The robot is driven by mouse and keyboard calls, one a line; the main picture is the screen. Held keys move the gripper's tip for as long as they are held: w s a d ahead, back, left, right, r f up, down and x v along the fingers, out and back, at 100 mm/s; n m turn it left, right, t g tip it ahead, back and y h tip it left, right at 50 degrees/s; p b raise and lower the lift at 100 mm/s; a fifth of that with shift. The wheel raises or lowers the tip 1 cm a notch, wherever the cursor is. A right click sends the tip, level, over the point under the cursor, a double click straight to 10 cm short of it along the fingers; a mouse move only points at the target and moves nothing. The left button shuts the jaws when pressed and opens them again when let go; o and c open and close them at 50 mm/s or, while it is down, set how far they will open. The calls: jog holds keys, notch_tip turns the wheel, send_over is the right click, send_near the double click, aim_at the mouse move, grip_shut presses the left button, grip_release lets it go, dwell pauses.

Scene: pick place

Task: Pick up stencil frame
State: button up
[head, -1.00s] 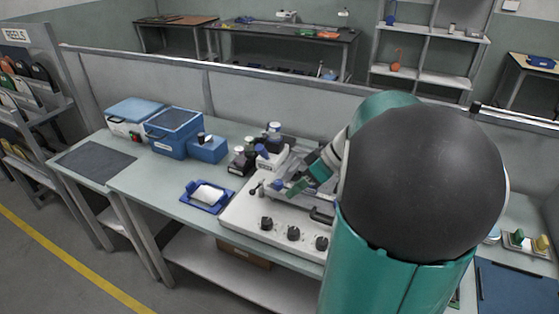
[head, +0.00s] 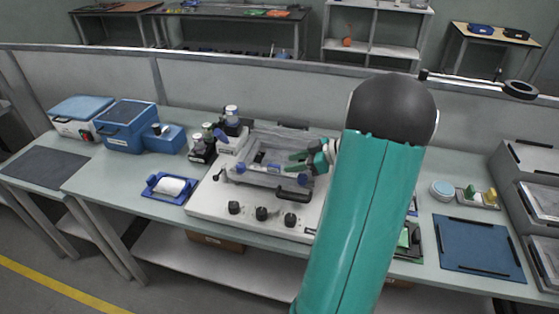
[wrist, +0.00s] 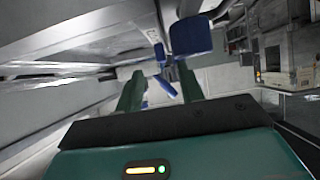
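A white printer base (head: 215,203) with several black knobs stands mid-bench. A grey metal frame (head: 258,178) with blue clamp knobs sits raised on it; I take this as the stencil frame, but cannot be sure. My gripper (head: 308,161) is at the frame's right side, just above or beside it; contact cannot be told. In the wrist view, the two green fingers of my gripper (wrist: 160,88) stand apart. A blue knob (wrist: 190,36) is beyond the right finger, and grey metal bars fill the left. Nothing is clearly held between the fingers.
Ink jars (head: 203,145) stand left of the printer, with a blue tray holding a white roll (head: 170,187) in front. Blue bins (head: 127,125) are farther left. A blue mat (head: 480,248) and a grey rack (head: 535,160) are at right. A low partition runs behind the bench.

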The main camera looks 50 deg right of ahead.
aim_at(277, 166)
jog(key=x, duration=0.5)
jog(key=shift+w+a, duration=0.3)
jog(key=shift+w, duration=0.05)
grip_shut()
